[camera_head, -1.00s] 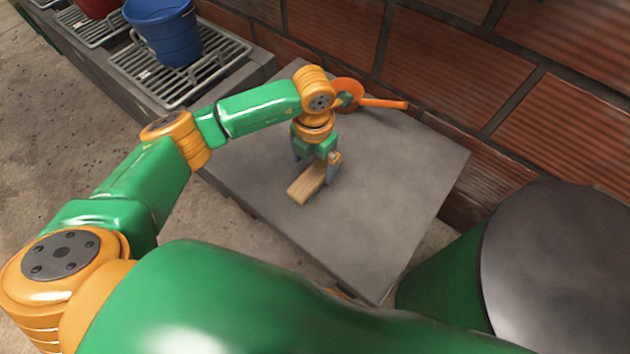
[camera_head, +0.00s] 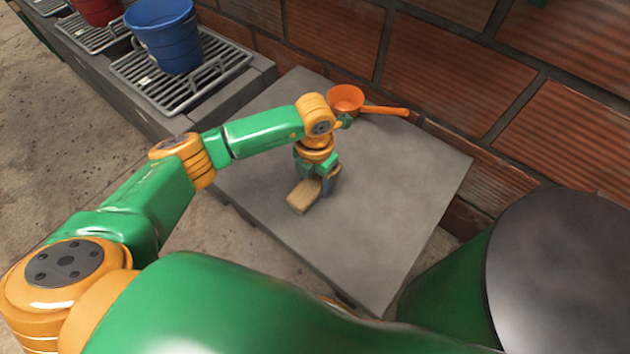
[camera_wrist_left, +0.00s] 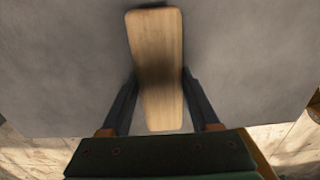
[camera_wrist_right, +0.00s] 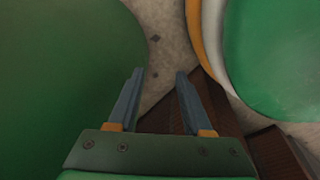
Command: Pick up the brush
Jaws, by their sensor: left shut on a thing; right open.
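The brush (camera_head: 303,197) shows its wooden back on the grey table (camera_head: 400,200); its bristles are hidden. My left gripper (camera_head: 318,186) is over the brush from above and shut on it. In the left wrist view, the brush (camera_wrist_left: 156,45) lies lengthwise between the two fingers of my left gripper (camera_wrist_left: 158,78), which touch or nearly touch its sides at the narrower part. I cannot tell whether the brush still rests on the table. My right gripper (camera_wrist_right: 154,75) is open and empty in the right wrist view, away from the table.
An orange scoop (camera_head: 347,99) with a long handle lies at the table's back edge, close to my left wrist. A blue bucket (camera_head: 163,38) and a red bucket (camera_head: 97,10) stand on metal racks at upper left. A brick wall (camera_head: 440,70) borders the back.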

